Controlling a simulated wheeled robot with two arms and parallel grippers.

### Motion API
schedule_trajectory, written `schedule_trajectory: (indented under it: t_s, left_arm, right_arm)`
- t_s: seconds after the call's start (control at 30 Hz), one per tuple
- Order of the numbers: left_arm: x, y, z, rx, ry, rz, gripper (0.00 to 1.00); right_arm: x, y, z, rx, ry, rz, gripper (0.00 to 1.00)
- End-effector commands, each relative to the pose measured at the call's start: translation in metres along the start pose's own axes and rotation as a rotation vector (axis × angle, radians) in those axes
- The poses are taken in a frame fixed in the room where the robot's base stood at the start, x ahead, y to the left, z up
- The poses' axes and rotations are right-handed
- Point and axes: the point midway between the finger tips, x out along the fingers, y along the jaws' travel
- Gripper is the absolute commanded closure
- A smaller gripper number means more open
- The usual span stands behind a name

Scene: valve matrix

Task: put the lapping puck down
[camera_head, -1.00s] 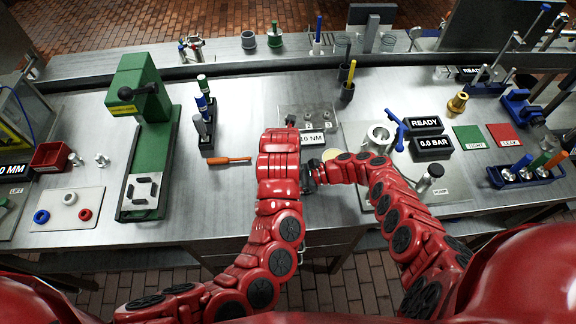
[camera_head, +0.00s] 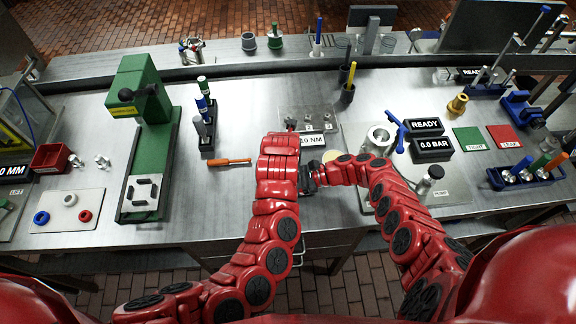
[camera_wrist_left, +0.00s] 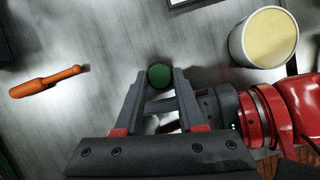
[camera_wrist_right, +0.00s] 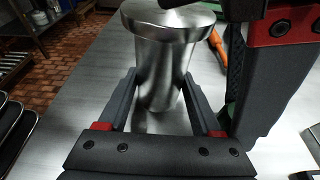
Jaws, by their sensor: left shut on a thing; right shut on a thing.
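In the left wrist view a round green knob (camera_wrist_left: 159,75) sits between the tips of my left gripper (camera_wrist_left: 162,82), which is shut on it. In the right wrist view a metal cylinder with a wider rim (camera_wrist_right: 163,60) stands between the fingers of my right gripper (camera_wrist_right: 160,100), which is shut on it. My left gripper is close beside it at the right of that view. I cannot tell whether knob and cylinder are one piece, or which is the lapping puck. In the head view my forearms hide both held things.
A cream-topped round tin (camera_wrist_left: 268,38) stands close by my right gripper. An orange-handled tool (camera_head: 230,162) lies left of my arms. The 10 NM display (camera_head: 312,140) is just behind my grippers.

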Motion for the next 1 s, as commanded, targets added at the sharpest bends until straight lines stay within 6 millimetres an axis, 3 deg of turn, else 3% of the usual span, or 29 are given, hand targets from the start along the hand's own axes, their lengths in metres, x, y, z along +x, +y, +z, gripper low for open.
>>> schedule_trajectory:
  t_s: [0.17, 0.5, 0.73, 0.87, 1.0]
  left_arm:
    - [-0.012, -0.001, 0.006, 0.0, -0.005, -0.001, 1.0]
    - [-0.075, 0.0, 0.032, -0.001, -0.004, -0.001, 1.0]
    - [-0.092, 0.002, 0.038, -0.016, -0.003, 0.007, 1.0]
    - [-0.092, 0.024, 0.031, -0.157, 0.001, 0.066, 1.0]
    - [-0.094, 0.07, 0.016, -0.473, -0.001, 0.197, 1.0]
  right_arm:
    - [0.0, 0.0, 0.0, 0.0, 0.0, 0.0, 0.65]
    - [0.0, 0.0, 0.0, 0.0, 0.001, 0.0, 0.65]
    - [0.0, 0.0, 0.0, 0.0, 0.001, 0.0, 0.65]
    - [0.0, 0.0, 0.0, 0.0, 0.001, 0.0, 0.65]
    - [0.0, 0.0, 0.0, 0.0, 0.001, 0.0, 0.65]
